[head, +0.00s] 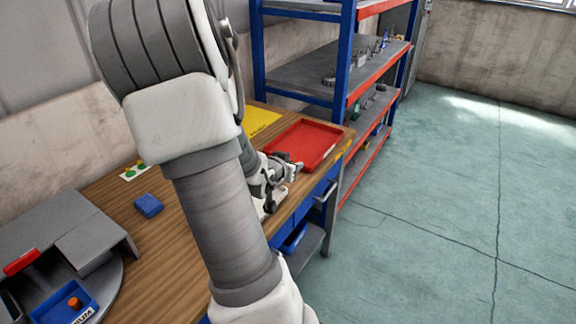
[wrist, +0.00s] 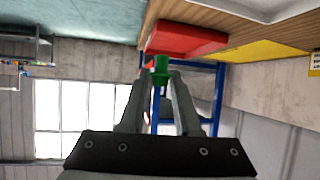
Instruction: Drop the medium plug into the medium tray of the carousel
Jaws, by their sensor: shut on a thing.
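My gripper (wrist: 160,76) is shut on a green plug (wrist: 161,66), held between the fingertips in the wrist view. In the head view my gripper (head: 292,170) is beyond my arm, close to the bench's right edge near the red tray; the plug cannot be made out there. The grey carousel (head: 100,238) stands at the lower left, partly under a grey cover and cut off by the frame. A blue tray (head: 50,298) shows in its opening, with an orange plug (head: 74,302) in it and a partly readable label. My gripper is far from the carousel.
The wooden bench (head: 165,240) also holds a blue block (head: 148,205), a white card (head: 133,171) with green pieces, a red tray (head: 318,136) and a yellow mat (head: 262,120). A blue-framed shelf (head: 345,60) stands behind. The floor (head: 430,210) at right is clear.

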